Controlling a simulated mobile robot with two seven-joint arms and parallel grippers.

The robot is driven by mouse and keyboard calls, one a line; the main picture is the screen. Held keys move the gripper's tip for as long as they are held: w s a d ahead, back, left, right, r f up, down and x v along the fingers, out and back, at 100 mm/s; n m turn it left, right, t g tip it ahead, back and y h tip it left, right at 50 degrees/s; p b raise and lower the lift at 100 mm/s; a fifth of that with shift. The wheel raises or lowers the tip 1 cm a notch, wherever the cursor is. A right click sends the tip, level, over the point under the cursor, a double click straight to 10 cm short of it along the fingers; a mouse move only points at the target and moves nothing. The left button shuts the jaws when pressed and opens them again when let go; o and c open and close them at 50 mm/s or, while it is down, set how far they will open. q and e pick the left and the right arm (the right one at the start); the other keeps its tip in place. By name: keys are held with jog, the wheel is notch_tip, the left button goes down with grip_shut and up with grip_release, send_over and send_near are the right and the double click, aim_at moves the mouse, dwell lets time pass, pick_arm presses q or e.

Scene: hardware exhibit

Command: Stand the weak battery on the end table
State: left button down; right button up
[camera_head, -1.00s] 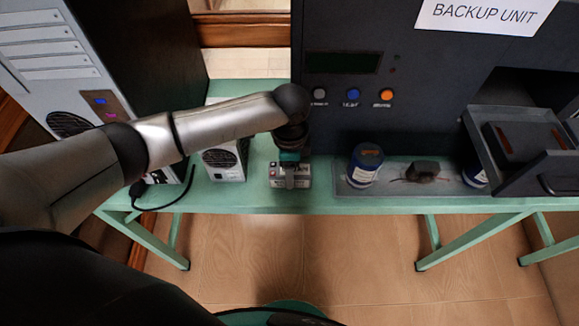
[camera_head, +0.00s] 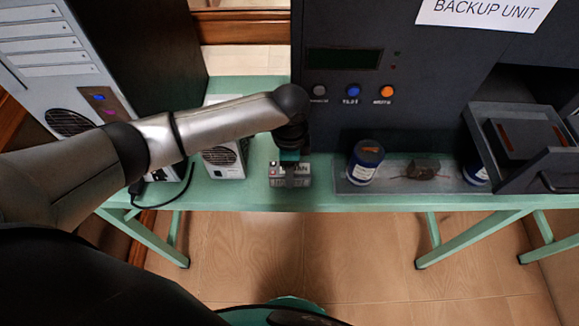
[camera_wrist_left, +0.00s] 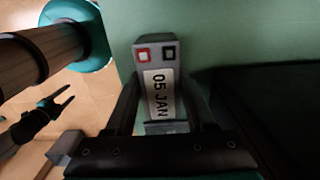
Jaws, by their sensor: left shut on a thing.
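A grey battery (camera_head: 290,174) with a red-marked terminal is at the front of the green table (camera_head: 330,201), left of the backup unit. My left gripper (camera_head: 290,156) is over it from above. In the left wrist view, the battery (camera_wrist_left: 158,80) carries a "05 JAN" label and sits between the dark fingers of my left gripper (camera_wrist_left: 165,125), which is shut on it. Whether its underside touches the table is hard to tell. My right gripper (camera_wrist_left: 60,100) shows in the left wrist view, open and empty, away from the table.
The dark backup unit (camera_head: 350,115) stands behind. A blue canister (camera_head: 365,163) and a small brown part (camera_head: 423,169) are on a grey tray (camera_head: 400,185) to the right. A white box (camera_head: 224,163) and a black cable (camera_head: 165,205) are to the left. An open drawer (camera_head: 520,150) juts out right.

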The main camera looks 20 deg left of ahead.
pick_arm(q)
jog(key=shift+c, duration=0.9)
grip_release()
jog(key=shift+f, duration=0.1)
notch_tip(320, 180, up, 15)
jog(key=p, duration=0.3)
jog(key=shift+r, duration=0.2)
